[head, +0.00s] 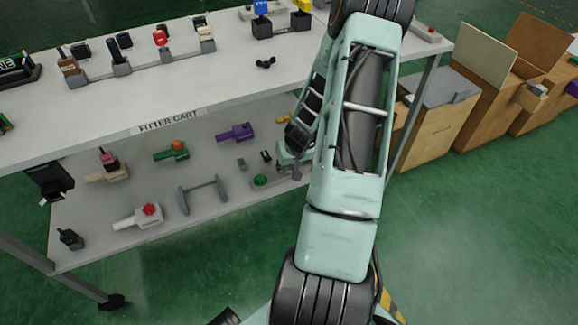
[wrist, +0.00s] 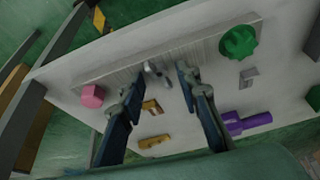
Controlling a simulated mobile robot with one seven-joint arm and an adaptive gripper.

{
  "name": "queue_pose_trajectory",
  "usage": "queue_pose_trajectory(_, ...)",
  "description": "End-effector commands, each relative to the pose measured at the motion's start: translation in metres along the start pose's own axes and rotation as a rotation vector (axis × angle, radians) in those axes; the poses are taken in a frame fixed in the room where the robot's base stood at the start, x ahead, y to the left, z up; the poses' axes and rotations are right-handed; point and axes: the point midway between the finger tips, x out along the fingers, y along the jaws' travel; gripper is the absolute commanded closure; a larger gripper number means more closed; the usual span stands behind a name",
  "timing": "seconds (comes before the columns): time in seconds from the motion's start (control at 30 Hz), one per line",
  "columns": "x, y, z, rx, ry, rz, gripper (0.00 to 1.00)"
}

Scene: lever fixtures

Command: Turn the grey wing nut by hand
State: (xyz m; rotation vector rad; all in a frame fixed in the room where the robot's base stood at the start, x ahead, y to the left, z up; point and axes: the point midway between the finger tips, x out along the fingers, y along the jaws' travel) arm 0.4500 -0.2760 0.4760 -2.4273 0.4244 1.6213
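The grey wing nut (wrist: 152,69) is small and sits on a long light-grey mounting strip in the wrist view. My gripper (wrist: 160,76) is open, with one dark finger on each side of the wing nut and visible space between. I cannot tell whether the fingertips are level with its wings. In the head view my gripper (head: 289,154) reaches in at the lower shelf of the cart, and my arm hides much of that area. I cannot make out the wing nut clearly there.
A pink knob (wrist: 92,96) and a green knob (wrist: 239,42) stand on either side along the strip. A purple-handled valve (wrist: 245,122) and small yellow pieces (wrist: 152,106) are nearby. The cart's upper shelf (head: 215,85) overhangs the lower one.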

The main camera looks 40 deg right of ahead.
Motion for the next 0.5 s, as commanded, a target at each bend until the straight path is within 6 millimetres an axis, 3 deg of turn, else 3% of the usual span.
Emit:
queue_pose_trajectory(0.07,-0.0002,0.0000,-0.0001,0.000,0.000,0.000,0.69)
queue_pose_trajectory(0.37,-0.0003,-0.0001,0.0000,0.000,0.000,0.000,1.00)
queue_pose_trajectory(0.5,-0.0004,-0.0001,0.0001,0.000,0.000,0.000,1.00)
